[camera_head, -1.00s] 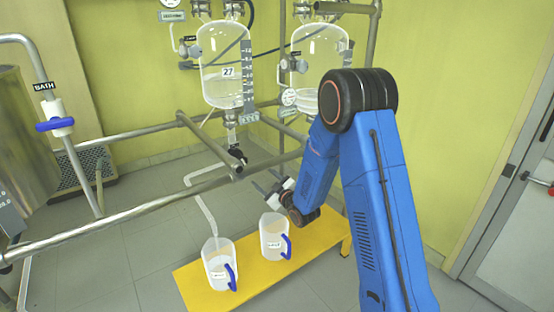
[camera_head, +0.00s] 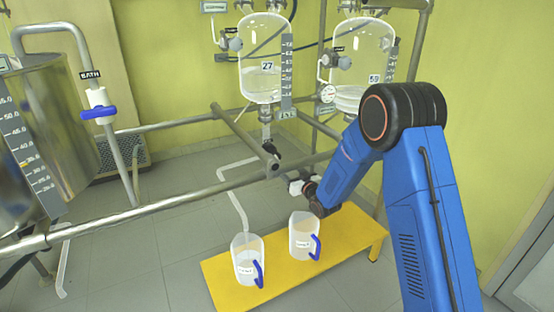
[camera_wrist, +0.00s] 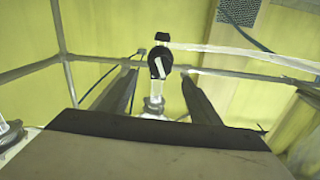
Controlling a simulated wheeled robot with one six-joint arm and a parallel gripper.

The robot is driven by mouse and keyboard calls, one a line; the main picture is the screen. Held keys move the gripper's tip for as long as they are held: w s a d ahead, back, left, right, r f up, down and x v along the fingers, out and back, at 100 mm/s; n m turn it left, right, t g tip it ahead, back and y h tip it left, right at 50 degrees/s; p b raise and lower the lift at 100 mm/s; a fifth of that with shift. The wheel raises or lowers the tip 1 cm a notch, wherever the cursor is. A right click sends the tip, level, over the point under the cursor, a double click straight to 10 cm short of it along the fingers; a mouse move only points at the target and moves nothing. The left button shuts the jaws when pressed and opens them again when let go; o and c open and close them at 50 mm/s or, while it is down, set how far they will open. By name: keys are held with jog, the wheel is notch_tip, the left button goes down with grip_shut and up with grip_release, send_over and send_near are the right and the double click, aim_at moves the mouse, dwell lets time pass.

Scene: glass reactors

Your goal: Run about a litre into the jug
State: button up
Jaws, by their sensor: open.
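Glass reactor 27 (camera_head: 262,75) hangs on the pipe frame with a level scale beside it. Its drain valve with a black handle (camera_head: 271,150) is below. A pale spout tube (camera_head: 236,195) runs from there down to the left jug (camera_head: 247,268), a clear jug with a blue handle. A similar right jug (camera_head: 303,240) stands beside it. Whether either jug holds liquid is unclear. My gripper (camera_head: 298,184) is open, above the right jug and lower right of the valve. In the wrist view a black valve handle (camera_wrist: 160,62) shows beyond and between my open fingers (camera_wrist: 158,95).
Both jugs stand on a yellow bench (camera_head: 228,290). Reactor 59 (camera_head: 362,50) hangs to the right. A horizontal steel rail (camera_head: 170,203) crosses in front of the reactors. A bath tank (camera_head: 45,130) and blue-handled bath valve (camera_head: 98,112) are at left.

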aim_at(277, 159)
jog(key=x, duration=1)
jog(key=shift+w+a, duration=0.25)
jog(key=shift+a, duration=0.05)
jog(key=shift+c, duration=0.5)
jog(key=c, duration=1)
